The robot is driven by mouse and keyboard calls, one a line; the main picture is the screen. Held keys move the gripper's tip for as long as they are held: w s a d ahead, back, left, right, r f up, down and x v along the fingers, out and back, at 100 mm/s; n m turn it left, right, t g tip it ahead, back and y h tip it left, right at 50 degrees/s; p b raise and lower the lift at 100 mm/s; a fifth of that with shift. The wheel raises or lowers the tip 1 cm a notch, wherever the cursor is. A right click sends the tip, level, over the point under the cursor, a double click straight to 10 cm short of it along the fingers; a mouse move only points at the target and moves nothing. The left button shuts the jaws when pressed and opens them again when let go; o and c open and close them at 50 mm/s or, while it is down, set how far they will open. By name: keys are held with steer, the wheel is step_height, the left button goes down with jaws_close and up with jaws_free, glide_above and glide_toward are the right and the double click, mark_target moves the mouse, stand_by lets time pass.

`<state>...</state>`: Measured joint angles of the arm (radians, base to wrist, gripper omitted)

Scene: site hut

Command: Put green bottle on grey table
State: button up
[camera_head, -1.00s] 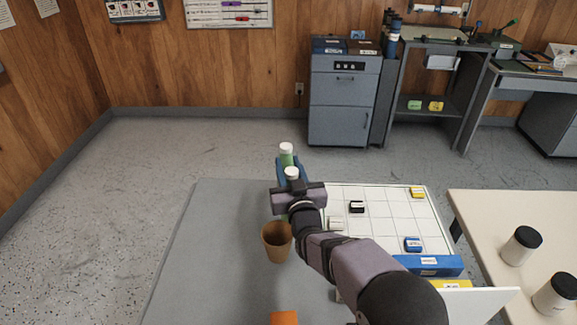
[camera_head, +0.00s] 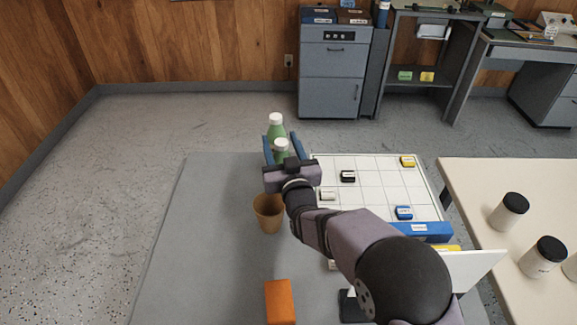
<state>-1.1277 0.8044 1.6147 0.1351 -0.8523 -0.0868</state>
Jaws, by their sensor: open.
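Two green bottles with white caps stand close together at the far part of the grey table (camera_head: 205,235). The nearer green bottle (camera_head: 281,157) shows between the blue fingers of my gripper (camera_head: 282,143), partly hidden by the gripper body. The farther green bottle (camera_head: 277,132) shows just beyond it, slightly left, also between the finger lines in the picture. My gripper is open, with a finger on each side. The bottle bases are hidden, so I cannot tell exactly what they rest on.
A brown cup (camera_head: 268,214) stands just in front of my gripper, and an orange block (camera_head: 280,302) lies nearer. A white gridded board (camera_head: 372,190) with small blocks is at right. A cream table (camera_head: 470,190) holds black-lidded jars. The grey table's left side is clear.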

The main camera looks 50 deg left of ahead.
steer(key=b+v, duration=0.1)
steer(key=v, duration=0.8)
steer(key=shift+d, duration=0.2)
steer(key=shift+s, duration=0.15)
steer(key=shift+r, duration=0.1)
